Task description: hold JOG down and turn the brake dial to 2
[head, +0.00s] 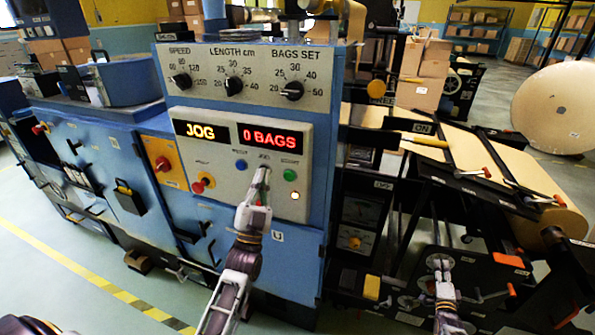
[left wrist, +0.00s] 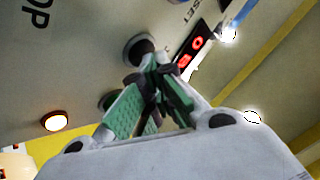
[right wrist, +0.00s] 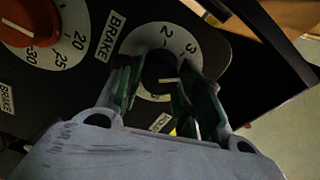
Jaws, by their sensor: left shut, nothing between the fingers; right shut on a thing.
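My left gripper (head: 264,176) is shut and empty, its fingertips at the JOG button just under the JOG label. They hide most of that button; how far it is pressed I cannot tell. The left wrist view shows the shut fingertips (left wrist: 152,66) against a dark round button (left wrist: 138,46). The left display (head: 201,131) reads JOG in yellow. My right gripper (head: 439,264) is shut on the brake dial's black knob. In the right wrist view its fingers (right wrist: 158,78) straddle the knob, over a white scale (right wrist: 191,47). A white pointer line shows, but its exact reading is unclear.
A red display (head: 272,137) reads 0 BAGS. The green START button (head: 290,175), blue RESET button (head: 240,165) and red STOP button (head: 199,187) are close to my left gripper. Another red dial (right wrist: 30,20) sits beside the brake dial. A paper roll (head: 555,110) stands right.

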